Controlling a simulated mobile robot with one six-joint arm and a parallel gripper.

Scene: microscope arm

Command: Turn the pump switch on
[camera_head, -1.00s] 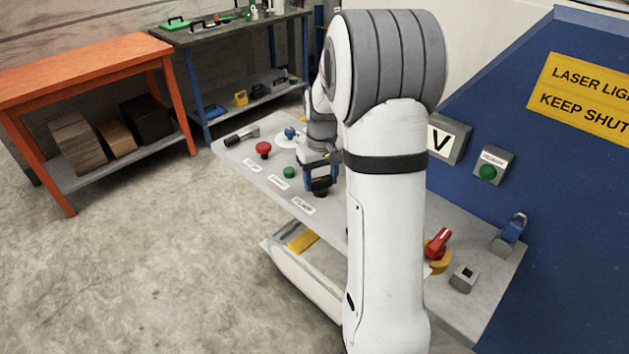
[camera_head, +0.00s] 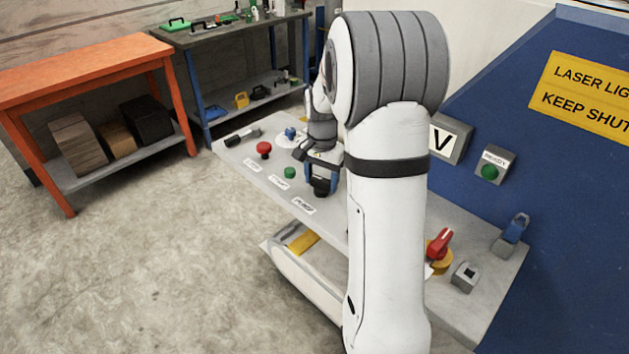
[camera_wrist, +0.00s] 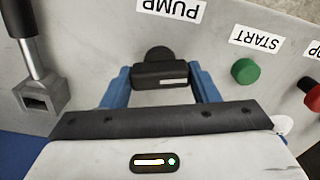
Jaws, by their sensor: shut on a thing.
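The pump switch (camera_head: 321,188) is a black rotary knob on the grey console, by the PUMP label (camera_head: 303,205). In the wrist view the pump switch (camera_wrist: 165,76) shows a black bar handle with a white mark, and its PUMP label (camera_wrist: 170,9) appears upside down. My gripper (camera_head: 322,178) is over the knob. In the wrist view my gripper (camera_wrist: 160,85) has its blue fingers on both sides of the handle, shut on it. The lower part of the knob is partly hidden in the head view.
A green START button (camera_head: 290,172) and a red STOP button (camera_head: 264,149) lie to the left on the console. A red rotary handle (camera_head: 439,242) on a yellow base is to the right. A blue sloped housing (camera_head: 565,190) borders the console.

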